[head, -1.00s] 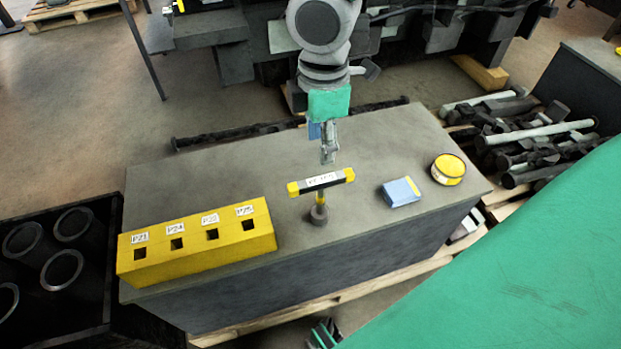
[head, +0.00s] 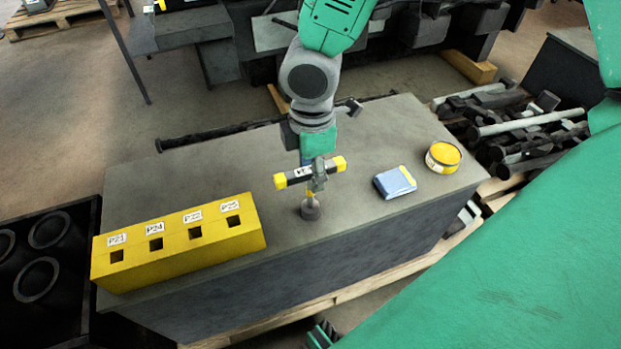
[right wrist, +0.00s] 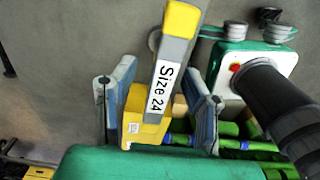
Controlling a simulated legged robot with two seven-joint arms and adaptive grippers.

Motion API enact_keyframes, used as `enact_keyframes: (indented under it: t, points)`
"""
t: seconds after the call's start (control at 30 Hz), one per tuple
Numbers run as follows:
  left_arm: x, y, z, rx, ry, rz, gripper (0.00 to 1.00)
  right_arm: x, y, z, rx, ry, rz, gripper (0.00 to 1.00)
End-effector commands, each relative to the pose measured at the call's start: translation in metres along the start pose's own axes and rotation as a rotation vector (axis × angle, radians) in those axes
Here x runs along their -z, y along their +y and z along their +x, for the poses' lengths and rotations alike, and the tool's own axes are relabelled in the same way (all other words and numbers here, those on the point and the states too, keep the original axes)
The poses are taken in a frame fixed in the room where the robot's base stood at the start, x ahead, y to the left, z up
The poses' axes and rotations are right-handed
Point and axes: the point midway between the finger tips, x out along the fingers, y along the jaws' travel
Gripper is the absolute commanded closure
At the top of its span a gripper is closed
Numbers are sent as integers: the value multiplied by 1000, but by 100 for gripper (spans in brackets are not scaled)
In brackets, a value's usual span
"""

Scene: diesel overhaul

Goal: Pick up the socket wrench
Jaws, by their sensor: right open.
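The socket wrench (head: 293,178) stands upright on the grey bench, with its dark round socket down and a T-handle with yellow ends on top. In the right wrist view its handle (right wrist: 168,75) carries a "Size 24" label. My right gripper (head: 318,168) is at the handle from behind, and hides part of it in the head view. In the right wrist view its two fingers (right wrist: 160,105) are open, one on each side of the handle, with gaps visible. My left gripper is not in view.
A yellow block (head: 180,247) with square holes and labels sits on the bench (head: 350,222) at left. A blue box (head: 394,182) and a round yellow-topped tin (head: 443,156) stand to the right. A black crate (head: 75,300) with rings is at far left.

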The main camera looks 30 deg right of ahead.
Motion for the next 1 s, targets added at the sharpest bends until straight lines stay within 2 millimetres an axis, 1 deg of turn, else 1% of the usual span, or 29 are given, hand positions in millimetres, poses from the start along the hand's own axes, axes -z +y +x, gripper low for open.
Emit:
enact_keyframes:
  t: [0.83,0.87,0.9,0.97,1.0]
  points:
    - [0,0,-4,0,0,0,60,0,0,4,0,0,-1,59]
    - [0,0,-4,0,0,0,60,0,0,4,0,0,0,62]
    - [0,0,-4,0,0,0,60,0,0,4,0,0,0,76]
    - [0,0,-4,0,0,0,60,0,0,4,0,0,0,97]
    - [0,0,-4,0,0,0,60,0,0,4,0,0,0,100]
